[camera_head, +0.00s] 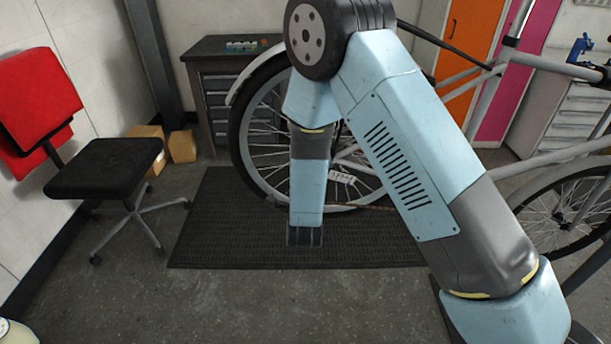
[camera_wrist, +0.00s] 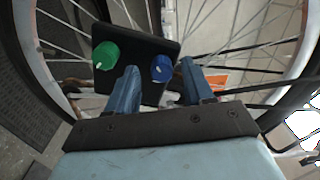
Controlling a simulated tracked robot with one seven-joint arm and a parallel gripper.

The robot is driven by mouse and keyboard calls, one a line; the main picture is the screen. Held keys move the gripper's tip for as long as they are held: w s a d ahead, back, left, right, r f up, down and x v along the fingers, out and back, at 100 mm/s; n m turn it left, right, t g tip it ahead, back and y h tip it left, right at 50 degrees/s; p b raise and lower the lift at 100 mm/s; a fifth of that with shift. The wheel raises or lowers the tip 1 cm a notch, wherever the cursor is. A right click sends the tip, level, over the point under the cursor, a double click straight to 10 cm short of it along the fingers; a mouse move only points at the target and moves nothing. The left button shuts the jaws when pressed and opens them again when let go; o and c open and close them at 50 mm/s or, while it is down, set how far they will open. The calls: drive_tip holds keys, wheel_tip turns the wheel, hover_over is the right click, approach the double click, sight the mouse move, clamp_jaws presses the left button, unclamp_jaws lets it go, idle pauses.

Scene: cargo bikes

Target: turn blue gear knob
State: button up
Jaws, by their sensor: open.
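The blue gear knob (camera_wrist: 162,69), round with a pale pointer mark, sits on the right part of a black panel (camera_wrist: 139,44) in the wrist view. A green knob (camera_wrist: 105,55) with a similar mark sits on the panel's left part. My gripper (camera_wrist: 159,67) is open, with one blue finger on each side of the blue knob in the picture. I cannot tell whether the fingers touch it or how far short of it they stop. In the head view my arm hides the knobs, and the gripper's fingers cannot be made out.
A bicycle wheel (camera_head: 253,166) stands behind my arm above a black floor mat (camera_head: 208,222). A black chair (camera_head: 106,168) with a red back, cardboard boxes (camera_head: 183,147) and a dark drawer cabinet (camera_head: 216,88) are at left and back. The floor in front is clear.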

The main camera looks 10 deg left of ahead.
drive_tip(key=v, duration=1.3)
drive_tip(key=shift+s+d, duration=0.15)
